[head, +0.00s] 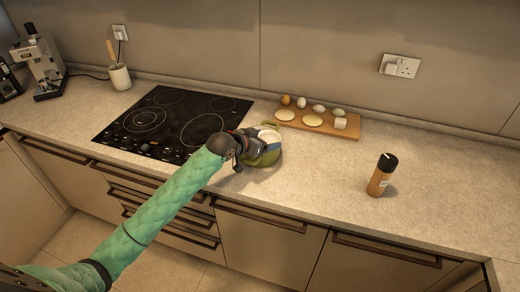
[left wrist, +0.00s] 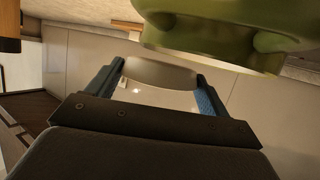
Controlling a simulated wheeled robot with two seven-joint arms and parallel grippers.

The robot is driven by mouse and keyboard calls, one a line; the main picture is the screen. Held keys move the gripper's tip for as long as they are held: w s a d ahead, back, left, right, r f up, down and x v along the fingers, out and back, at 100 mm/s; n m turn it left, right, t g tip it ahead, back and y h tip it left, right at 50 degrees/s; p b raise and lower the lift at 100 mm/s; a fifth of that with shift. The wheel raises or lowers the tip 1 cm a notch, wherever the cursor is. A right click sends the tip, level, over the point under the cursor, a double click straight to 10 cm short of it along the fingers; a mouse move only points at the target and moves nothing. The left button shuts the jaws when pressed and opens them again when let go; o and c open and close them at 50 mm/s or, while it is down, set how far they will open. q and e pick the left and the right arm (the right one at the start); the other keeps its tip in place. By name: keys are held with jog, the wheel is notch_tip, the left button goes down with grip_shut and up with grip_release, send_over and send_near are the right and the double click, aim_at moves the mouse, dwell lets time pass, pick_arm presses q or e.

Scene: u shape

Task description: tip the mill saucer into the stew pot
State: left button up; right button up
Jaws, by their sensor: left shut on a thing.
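The green stew pot (head: 264,159) stands on the counter just right of the hob, partly hidden by my left gripper. My left gripper (head: 268,143) is above the pot, shut on a pale saucer (head: 269,135). In the left wrist view the saucer (left wrist: 165,76) is between the two blue-padded fingers (left wrist: 160,92), close to the green pot (left wrist: 215,22) at the top of the picture. I cannot tell how far the saucer is tilted or whether anything is on it. My right gripper is not in view.
A black hob (head: 170,122) lies left of the pot. A wooden board (head: 348,133) with eggs and pale round slices is behind it at right. A brown mill-like bottle (head: 381,176) with a black top stands farther right. The counter between pot and bottle is clear.

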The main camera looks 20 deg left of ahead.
pick_arm(q)
jog(key=shift+s+d+r+p, duration=0.5)
jog(key=shift+d+p, duration=0.1)
jog(key=shift+p, duration=0.2)
jog(key=s+d+r+p, duration=0.2)
jog(key=shift+d, duration=0.4)
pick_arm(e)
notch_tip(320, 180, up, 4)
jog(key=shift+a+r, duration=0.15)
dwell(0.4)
